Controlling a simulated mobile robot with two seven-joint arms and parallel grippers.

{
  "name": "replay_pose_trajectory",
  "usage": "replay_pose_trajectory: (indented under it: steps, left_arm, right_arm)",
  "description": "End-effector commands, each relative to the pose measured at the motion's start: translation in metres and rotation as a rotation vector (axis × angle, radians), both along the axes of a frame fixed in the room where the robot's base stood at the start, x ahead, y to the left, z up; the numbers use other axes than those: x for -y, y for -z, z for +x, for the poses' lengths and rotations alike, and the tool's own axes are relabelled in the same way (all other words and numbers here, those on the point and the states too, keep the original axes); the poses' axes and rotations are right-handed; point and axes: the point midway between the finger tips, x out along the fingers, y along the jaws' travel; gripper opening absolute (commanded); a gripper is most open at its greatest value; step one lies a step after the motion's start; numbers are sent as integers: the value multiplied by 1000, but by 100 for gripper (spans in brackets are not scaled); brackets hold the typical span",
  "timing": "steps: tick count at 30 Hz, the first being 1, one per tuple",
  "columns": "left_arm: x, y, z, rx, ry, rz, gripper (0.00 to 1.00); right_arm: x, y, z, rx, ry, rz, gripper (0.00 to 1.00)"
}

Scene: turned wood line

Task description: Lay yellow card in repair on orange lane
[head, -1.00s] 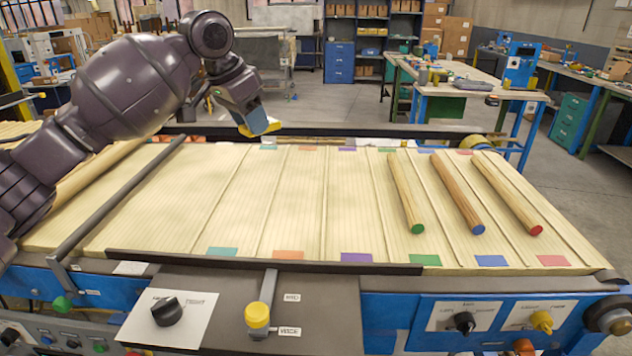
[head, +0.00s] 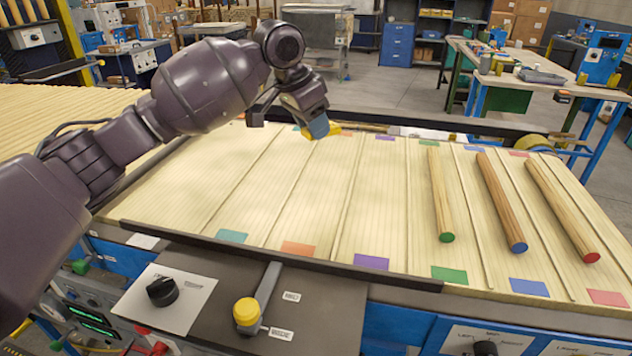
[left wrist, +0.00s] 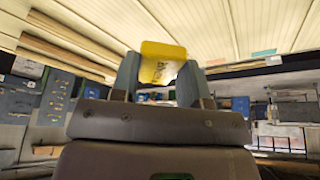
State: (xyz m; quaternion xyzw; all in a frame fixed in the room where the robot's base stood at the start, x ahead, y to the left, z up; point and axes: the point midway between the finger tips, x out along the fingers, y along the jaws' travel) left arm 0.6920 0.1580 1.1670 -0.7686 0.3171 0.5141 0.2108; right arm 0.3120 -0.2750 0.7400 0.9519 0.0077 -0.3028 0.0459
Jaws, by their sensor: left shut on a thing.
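My left gripper (head: 326,130) is shut on a yellow card (head: 335,129) above the far edge of the slatted bed. In the left wrist view the yellow card (left wrist: 162,62) sits between the two fingers, with dark print on it. The orange lane (head: 312,205) has an orange patch (head: 298,249) at its near end and no rod on it. Its far end is partly hidden behind the gripper and card. The gap between card and bed is hard to judge. My right gripper is out of view.
To the right, rods with green (head: 441,195), blue (head: 502,200) and red (head: 560,210) ends lie along their lanes. The teal and purple (head: 370,262) lanes are bare. A dark rail (head: 270,256) runs along the near edge. A yellow-knobbed lever (head: 247,312) stands in front.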

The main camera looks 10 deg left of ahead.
Motion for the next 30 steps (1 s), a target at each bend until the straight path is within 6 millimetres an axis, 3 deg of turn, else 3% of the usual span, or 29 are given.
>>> replay_pose_trajectory:
  steps: [3, 9, 19, 27, 30]
  left_arm:
    - [0, 30, 0, -5, 0, 1, 19]
    - [0, 66, 0, -3, 1, 0, 19]
    - [0, 87, 0, 0, 0, 0, 19]
    - [0, 130, 0, -4, 0, 1, 19]
    - [0, 137, 0, 0, 0, 0, 19]
  right_arm:
    - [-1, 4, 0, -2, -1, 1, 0]
    - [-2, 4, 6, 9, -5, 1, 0]
    - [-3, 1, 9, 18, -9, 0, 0]
    - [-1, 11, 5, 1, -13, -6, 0]
    - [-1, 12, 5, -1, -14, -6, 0]
